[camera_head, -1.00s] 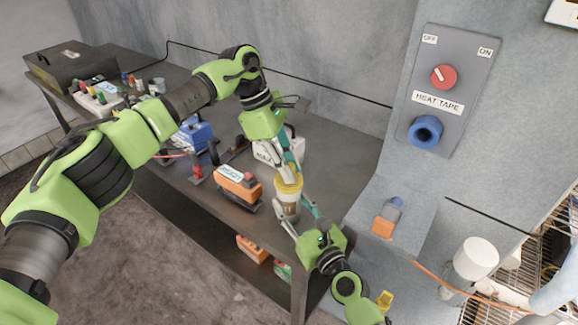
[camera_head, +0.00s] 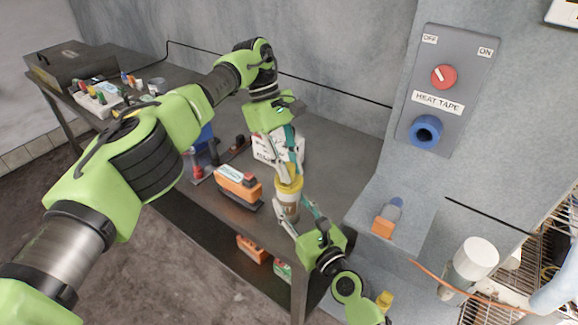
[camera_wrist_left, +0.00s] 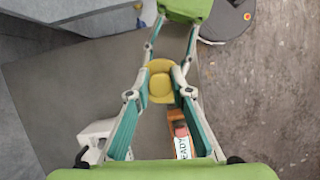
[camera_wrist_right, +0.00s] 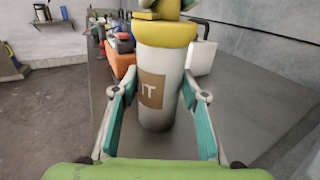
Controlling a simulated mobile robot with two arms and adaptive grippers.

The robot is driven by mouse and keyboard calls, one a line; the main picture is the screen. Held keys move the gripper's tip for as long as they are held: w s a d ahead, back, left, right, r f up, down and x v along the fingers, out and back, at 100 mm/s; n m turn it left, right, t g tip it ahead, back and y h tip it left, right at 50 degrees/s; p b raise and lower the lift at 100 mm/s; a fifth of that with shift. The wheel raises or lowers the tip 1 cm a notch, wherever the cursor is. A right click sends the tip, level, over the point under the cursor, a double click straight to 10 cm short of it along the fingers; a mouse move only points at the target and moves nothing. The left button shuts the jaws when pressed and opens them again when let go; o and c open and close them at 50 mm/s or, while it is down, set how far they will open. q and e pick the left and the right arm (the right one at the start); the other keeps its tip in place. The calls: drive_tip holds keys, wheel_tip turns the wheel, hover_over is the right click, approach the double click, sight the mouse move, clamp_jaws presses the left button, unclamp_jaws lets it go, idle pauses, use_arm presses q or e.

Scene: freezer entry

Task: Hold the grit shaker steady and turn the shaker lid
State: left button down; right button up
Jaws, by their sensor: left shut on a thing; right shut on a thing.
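The grit shaker (camera_head: 287,210) stands upright near the table's front right corner, a white cylinder with a brown label. In the right wrist view the shaker (camera_wrist_right: 158,85) fills the middle between the fingers. Its yellow shaker lid (camera_head: 288,186) sits on top and also shows in the left wrist view (camera_wrist_left: 161,84). My left gripper (camera_head: 288,176) comes from above and is shut on the lid. My right gripper (camera_head: 294,218) comes from the front right, low down, and is shut on the shaker body. The fingers partly hide both.
An orange device (camera_head: 238,186) stands left of the shaker, and a white box (camera_head: 270,150) behind it. The grey table (camera_head: 335,140) is bare to the right. A wall panel (camera_head: 440,90) with a red knob and a ledge with an orange-blue item (camera_head: 386,220) are to the right.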

use_arm(q)
drive_tip(key=shift+w+a, duration=0.1)
drive_tip(key=shift+a, duration=0.05)
drive_tip(key=c, duration=1.8)
unclamp_jaws()
drive_tip(key=shift+n, duration=0.5)
